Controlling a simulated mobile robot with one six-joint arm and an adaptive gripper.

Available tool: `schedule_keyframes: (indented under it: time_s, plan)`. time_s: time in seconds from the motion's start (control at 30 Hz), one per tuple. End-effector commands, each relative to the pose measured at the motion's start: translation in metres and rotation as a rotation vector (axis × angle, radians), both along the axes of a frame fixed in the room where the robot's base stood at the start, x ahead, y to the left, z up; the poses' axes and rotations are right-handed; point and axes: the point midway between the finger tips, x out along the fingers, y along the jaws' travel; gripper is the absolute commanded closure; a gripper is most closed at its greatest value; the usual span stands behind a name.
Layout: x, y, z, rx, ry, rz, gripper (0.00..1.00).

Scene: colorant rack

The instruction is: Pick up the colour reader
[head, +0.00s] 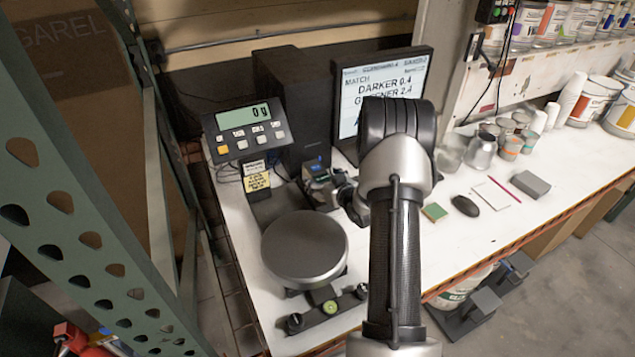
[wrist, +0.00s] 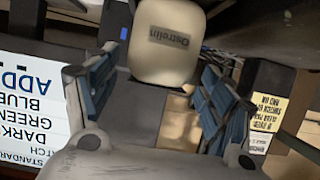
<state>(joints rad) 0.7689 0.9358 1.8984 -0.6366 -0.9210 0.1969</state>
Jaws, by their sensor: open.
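A cream, rounded block with a dark label, which looks like the colour reader (wrist: 168,45), shows at the top middle of the wrist view. It lies between and a little beyond the tips of my gripper (wrist: 160,68). My gripper is open, with a blue-padded finger on each side; I cannot tell whether either touches the block. In the head view my gripper (head: 340,190) reaches a small device with a blue-lit spot (head: 318,170), between the scale and the monitor. My arm and fingers partly hide this area.
The scale display (head: 244,130) and round scale plate (head: 304,248) stand left of my arm. The monitor (head: 385,85) and dark computer tower (head: 290,100) stand behind. A mouse (head: 465,205), green pad (head: 434,212) and grey block (head: 530,184) lie right. The white bench (head: 440,255) is clear at front.

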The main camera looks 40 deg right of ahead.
Motion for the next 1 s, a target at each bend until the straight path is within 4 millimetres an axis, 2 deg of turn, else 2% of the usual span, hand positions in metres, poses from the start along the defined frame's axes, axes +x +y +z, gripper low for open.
schedule_keyframes:
  time_s: [0.3, 0.63, 1.0]
  plan:
    - [0.039, -0.012, -0.014, -0.002, -0.001, 0.002, 0.25]
    - [0.046, -0.014, -0.015, -0.001, -0.001, -0.001, 0.25]
    - [0.045, -0.014, -0.015, -0.002, -0.001, -0.001, 0.5]
